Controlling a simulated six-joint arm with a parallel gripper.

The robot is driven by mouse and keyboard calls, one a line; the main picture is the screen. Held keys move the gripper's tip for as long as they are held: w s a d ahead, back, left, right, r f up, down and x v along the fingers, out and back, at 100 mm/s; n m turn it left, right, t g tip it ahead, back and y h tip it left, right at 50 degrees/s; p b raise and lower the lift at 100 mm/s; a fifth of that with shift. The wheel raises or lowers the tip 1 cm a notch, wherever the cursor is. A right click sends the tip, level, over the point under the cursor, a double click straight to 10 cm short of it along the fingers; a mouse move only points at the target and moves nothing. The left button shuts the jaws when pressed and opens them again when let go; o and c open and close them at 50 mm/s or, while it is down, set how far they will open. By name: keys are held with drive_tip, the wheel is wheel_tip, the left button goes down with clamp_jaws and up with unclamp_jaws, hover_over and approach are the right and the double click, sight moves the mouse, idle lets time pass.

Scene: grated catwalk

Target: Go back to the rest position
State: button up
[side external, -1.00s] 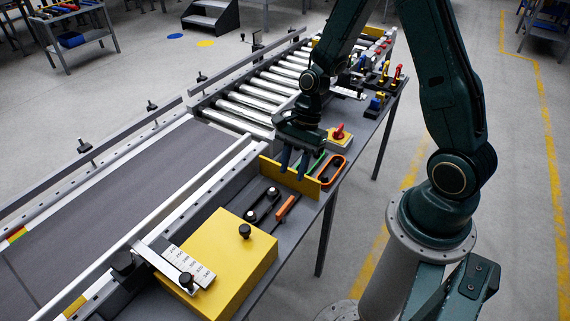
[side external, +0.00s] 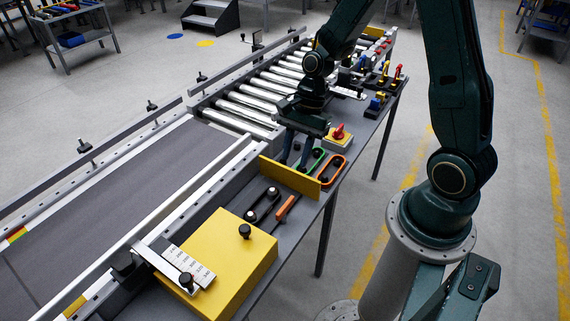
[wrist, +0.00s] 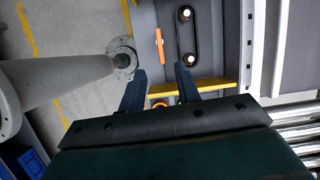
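My gripper (side external: 296,161) is above the long grey table beside the conveyor, just beyond the upright yellow plate (side external: 290,177) in the side view. In the wrist view my gripper's two dark fingers (wrist: 163,76) stand well apart with nothing held between them. Next to the gripper lie a green loop (side external: 316,163) and an orange loop (side external: 333,171). The orange loop also shows partly between the fingers in the wrist view (wrist: 158,103). My palm hides part of the table there.
The yellow box (side external: 225,262), a black belt on pulleys (side external: 263,204) and an orange bar (side external: 287,207) are nearer the camera. A red-knobbed yellow box (side external: 339,138) and coloured clamps (side external: 385,88) stand beyond. Steel rollers (side external: 243,112) run alongside on the left.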

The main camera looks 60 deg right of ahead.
drive_tip(key=s+a+r+n+t+h, duration=0.1)
drive_tip(key=s+r+n+t+h, duration=0.1)
drive_tip(key=s+r+n, duration=0.5)
drive_tip(key=s+r+n+t+h, duration=0.2)
drive_tip(key=s+r+n+t, duration=0.1)
drive_tip(key=s+r+n, duration=0.4)
wheel_tip(320, 180, up, 8)
drive_tip(key=n, duration=0.3)
drive_tip(key=shift+a+f, duration=0.25)
drive_tip(key=shift+a, duration=0.1)
